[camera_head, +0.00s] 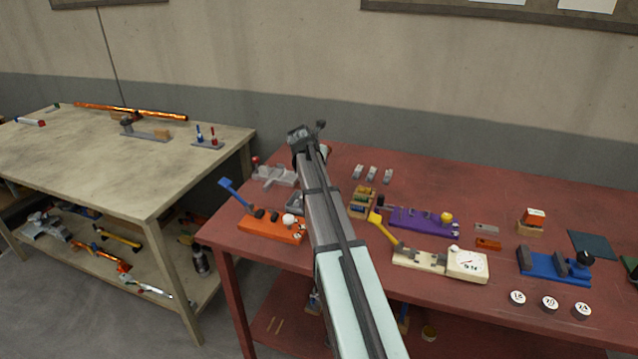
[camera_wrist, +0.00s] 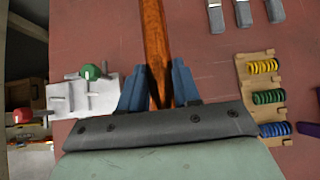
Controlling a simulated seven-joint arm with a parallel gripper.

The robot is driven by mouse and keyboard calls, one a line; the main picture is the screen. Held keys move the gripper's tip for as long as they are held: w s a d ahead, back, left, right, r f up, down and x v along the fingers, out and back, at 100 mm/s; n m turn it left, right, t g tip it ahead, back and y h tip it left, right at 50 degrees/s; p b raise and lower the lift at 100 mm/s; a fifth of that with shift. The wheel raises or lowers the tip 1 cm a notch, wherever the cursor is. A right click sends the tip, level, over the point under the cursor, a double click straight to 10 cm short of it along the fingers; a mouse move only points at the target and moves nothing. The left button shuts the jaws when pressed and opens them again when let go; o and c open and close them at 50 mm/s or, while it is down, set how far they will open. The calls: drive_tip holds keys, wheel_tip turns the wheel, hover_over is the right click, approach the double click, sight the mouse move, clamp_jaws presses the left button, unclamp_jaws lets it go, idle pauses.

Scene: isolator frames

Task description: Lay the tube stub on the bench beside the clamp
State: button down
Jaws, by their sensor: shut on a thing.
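In the wrist view, my gripper (camera_wrist: 158,78) has its blue fingers on either side of an orange-brown, wood- or copper-coloured tube stub (camera_wrist: 153,35). The gripper is shut on the tube, which runs up past the top edge of the picture. Its far end is out of view. The red bench (camera_wrist: 210,75) lies below; the height above it is unclear. In the head view, my arm hides the fingers and the tube. Clamp-like fixtures on the red bench include an orange one with a blue lever (camera_head: 270,227) and a blue one (camera_head: 542,264). Which is the clamp is unclear.
A grey fixture (camera_wrist: 85,97) is left of my gripper; a wooden rack of coloured rings (camera_wrist: 262,85) is right. Grey blocks (camera_wrist: 244,12) lie upper right.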

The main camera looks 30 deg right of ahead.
drive_tip(key=shift+f, duration=4.15)
drive_tip(key=shift+f, duration=0.1)
drive_tip(key=c, duration=0.8)
unclamp_jaws()
drive_tip(key=v, duration=1.2)
